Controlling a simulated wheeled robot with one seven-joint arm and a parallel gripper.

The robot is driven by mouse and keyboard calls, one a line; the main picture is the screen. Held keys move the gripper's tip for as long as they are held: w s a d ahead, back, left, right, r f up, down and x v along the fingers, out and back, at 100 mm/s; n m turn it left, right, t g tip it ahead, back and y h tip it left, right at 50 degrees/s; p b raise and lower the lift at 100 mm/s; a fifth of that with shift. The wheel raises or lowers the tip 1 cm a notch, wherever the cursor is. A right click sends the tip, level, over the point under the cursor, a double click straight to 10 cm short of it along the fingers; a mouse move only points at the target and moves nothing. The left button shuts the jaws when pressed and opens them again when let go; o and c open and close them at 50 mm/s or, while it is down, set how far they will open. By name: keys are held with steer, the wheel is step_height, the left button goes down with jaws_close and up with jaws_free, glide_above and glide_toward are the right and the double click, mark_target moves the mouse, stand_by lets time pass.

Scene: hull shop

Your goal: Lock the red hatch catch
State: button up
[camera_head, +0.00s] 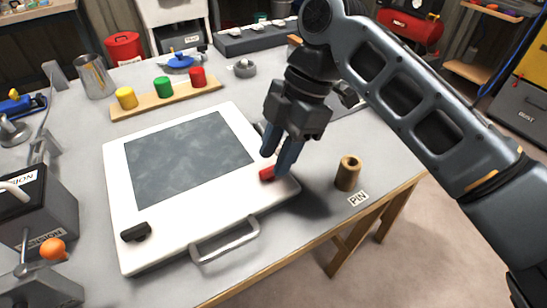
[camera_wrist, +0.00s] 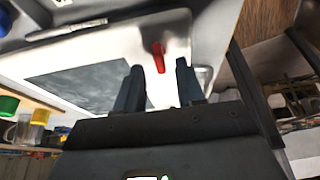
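The red hatch catch (camera_head: 267,174) sits at the right front corner of a white hatch panel (camera_head: 178,227) with a dark window. It also shows in the wrist view (camera_wrist: 159,57), between my two fingers. My gripper (camera_head: 281,160) points down at the catch, its fingers apart on either side of it. In the wrist view my gripper (camera_wrist: 158,80) is open, with gaps between the catch and both fingers. Part of the catch is hidden by a finger in the head view. A black catch (camera_head: 136,232) sits at the panel's left front corner.
A bar handle (camera_head: 225,240) sticks out from the panel's front edge. A brown cylinder (camera_head: 348,173) stands right of the panel by a PIN label (camera_head: 358,199). A wooden strip (camera_head: 165,98) with yellow, green and red knobs lies behind. A black box (camera_head: 40,212) stands left.

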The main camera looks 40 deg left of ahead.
steer(key=shift+x, duration=1.05)
jaws_close()
